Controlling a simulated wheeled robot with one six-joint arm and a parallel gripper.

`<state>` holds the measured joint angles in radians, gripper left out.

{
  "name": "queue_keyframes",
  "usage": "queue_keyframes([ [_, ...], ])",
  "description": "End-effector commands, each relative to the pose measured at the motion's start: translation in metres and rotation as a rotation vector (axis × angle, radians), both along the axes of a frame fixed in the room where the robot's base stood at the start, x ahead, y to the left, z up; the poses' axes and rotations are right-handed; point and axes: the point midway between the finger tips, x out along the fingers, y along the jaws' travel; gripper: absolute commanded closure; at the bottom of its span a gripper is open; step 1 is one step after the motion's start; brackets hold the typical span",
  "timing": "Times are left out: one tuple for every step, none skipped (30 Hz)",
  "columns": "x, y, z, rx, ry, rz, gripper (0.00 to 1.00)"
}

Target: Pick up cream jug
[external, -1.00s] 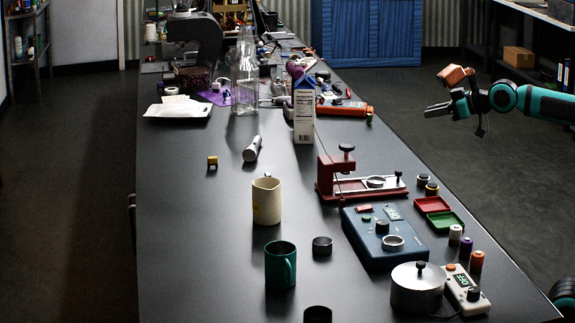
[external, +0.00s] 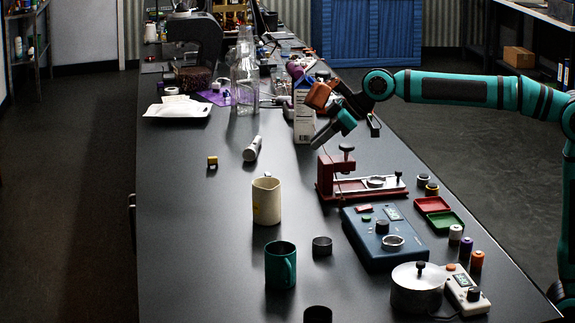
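The cream jug (external: 266,202) stands upright on the dark bench, left of the middle, with a small yellow patch low on its side. A teal mug (external: 280,266) stands in front of it. My gripper (external: 318,139) is over the bench, behind and to the right of the jug, pointing down and left. It is apart from the jug, in front of the milk carton in the picture. Its fingertips overlap from this angle, so I cannot see the gap between them. No object shows in it.
A red clamp stand (external: 335,180) and a blue device box (external: 384,238) stand right of the jug. A black ring (external: 322,246) lies near the teal mug. A milk carton (external: 304,112), glass bottle (external: 245,75) and white cylinder (external: 252,149) are behind. The bench's left side is mostly clear.

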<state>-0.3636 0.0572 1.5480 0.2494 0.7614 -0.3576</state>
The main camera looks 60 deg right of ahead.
Motion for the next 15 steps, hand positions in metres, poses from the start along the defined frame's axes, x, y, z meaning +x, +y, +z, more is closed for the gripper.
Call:
queue_keyframes([
  [0.005, 0.007, -0.003, -0.003, 0.009, 0.010, 0.80],
  [0.006, 0.009, -0.004, -0.004, 0.012, 0.014, 0.80],
  [0.008, 0.012, -0.006, -0.004, 0.015, 0.018, 0.80],
  [0.009, 0.014, -0.007, -0.005, 0.017, 0.021, 0.80],
  [0.010, 0.015, -0.008, -0.006, 0.019, 0.022, 0.80],
  [0.012, 0.017, -0.010, -0.007, 0.021, 0.024, 0.80],
  [0.014, 0.018, -0.013, -0.007, 0.021, 0.024, 0.80],
  [0.016, 0.020, -0.015, -0.007, 0.022, 0.025, 0.80],
  [0.018, 0.022, -0.019, -0.007, 0.022, 0.025, 0.80],
  [0.021, 0.024, -0.022, -0.007, 0.023, 0.025, 0.80],
  [0.024, 0.026, -0.026, -0.007, 0.022, 0.025, 0.80],
  [0.028, 0.030, -0.032, -0.007, 0.022, 0.025, 0.80],
  [0.032, 0.032, -0.035, -0.007, 0.022, 0.025, 0.80],
  [0.034, 0.034, -0.039, -0.007, 0.022, 0.025, 0.80],
  [0.038, 0.037, -0.044, -0.007, 0.022, 0.025, 0.80],
])
